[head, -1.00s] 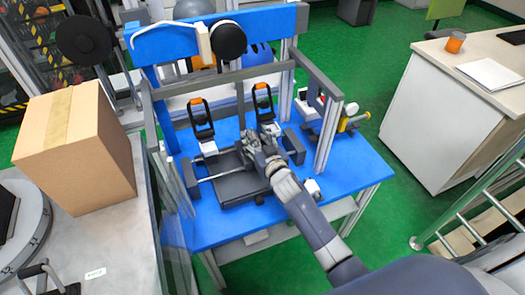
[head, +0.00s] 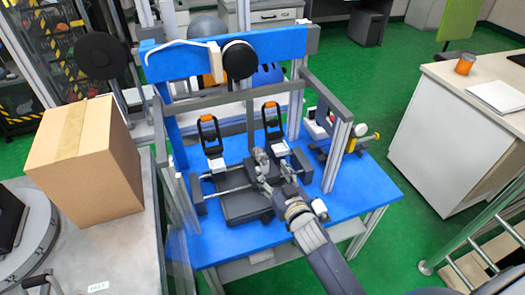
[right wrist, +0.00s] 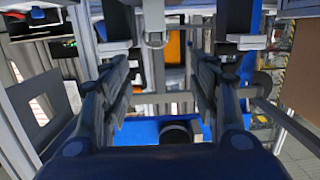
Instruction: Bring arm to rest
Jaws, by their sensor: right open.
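My right gripper (head: 268,158) is open, reaching in at the front of the blue drop tower, above its dark base plate (head: 244,204). In the right wrist view the two fingers of my right gripper (right wrist: 162,72) stand wide apart with nothing held between them. The right forearm runs from the lower right of the head view over the blue table (head: 345,192). Two black handles with orange tops, a left one (head: 207,118) and a right one (head: 271,106), stand upright behind the gripper. My left gripper does not show in either view.
Grey posts and a crossbar (head: 222,98) frame the space around the gripper. A cardboard box (head: 85,158) stands on the left bench. A white counter (head: 450,130) with an orange cup (head: 465,63) is at right. Green floor (head: 398,235) lies open between table and counter.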

